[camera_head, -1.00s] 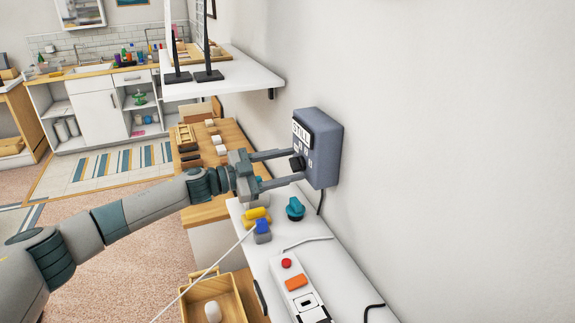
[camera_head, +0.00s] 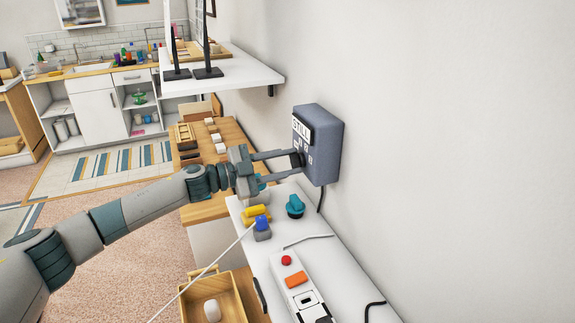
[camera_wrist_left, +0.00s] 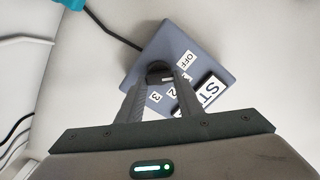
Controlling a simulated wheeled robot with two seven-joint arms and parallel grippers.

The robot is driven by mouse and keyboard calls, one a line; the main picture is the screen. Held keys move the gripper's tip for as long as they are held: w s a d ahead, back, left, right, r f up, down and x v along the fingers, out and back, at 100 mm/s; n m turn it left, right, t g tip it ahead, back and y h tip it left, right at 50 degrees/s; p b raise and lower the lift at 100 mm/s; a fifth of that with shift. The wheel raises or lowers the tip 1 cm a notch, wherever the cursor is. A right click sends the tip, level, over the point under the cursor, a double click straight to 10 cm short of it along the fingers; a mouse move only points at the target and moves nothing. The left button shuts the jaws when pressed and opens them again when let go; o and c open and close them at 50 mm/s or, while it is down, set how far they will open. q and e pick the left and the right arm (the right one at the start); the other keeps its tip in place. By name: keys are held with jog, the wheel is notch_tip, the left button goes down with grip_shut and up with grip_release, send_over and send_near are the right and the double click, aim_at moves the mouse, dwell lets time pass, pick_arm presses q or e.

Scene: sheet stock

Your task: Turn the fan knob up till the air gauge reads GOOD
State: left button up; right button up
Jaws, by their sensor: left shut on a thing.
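The blue-grey fan control box (camera_head: 327,150) is fixed to the wall at mid-right. A white plate (camera_head: 301,130) on it reads STILL; only its first letters show in the left wrist view (camera_wrist_left: 212,91). My left gripper (camera_head: 297,164) is shut on the black knob (camera_wrist_left: 158,70) on the box's face. Labels OFF, 2 and 3 show around the knob in the left wrist view; the fingers partly cover the dial. I cannot tell surely which label the knob points at. My right gripper is not in view.
Below the box, a white counter (camera_head: 335,272) holds a teal knob-like item (camera_head: 295,206), yellow and blue pieces and a panel with a red button (camera_head: 286,260). A white shelf (camera_head: 225,76) juts out behind my gripper. A wooden drawer (camera_head: 232,302) stands open below.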

pick_arm(q)
jog(key=m+b, duration=0.2)
jog(key=m, duration=0.3)
jog(key=shift+s+f, duration=0.1)
jog(key=shift+f, duration=0.05)
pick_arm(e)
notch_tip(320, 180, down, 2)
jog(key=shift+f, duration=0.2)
pick_arm(q)
jog(key=o, duration=1.1)
jog(key=shift+b+v, duration=2.8)
jog(key=shift+v, duration=5.85)
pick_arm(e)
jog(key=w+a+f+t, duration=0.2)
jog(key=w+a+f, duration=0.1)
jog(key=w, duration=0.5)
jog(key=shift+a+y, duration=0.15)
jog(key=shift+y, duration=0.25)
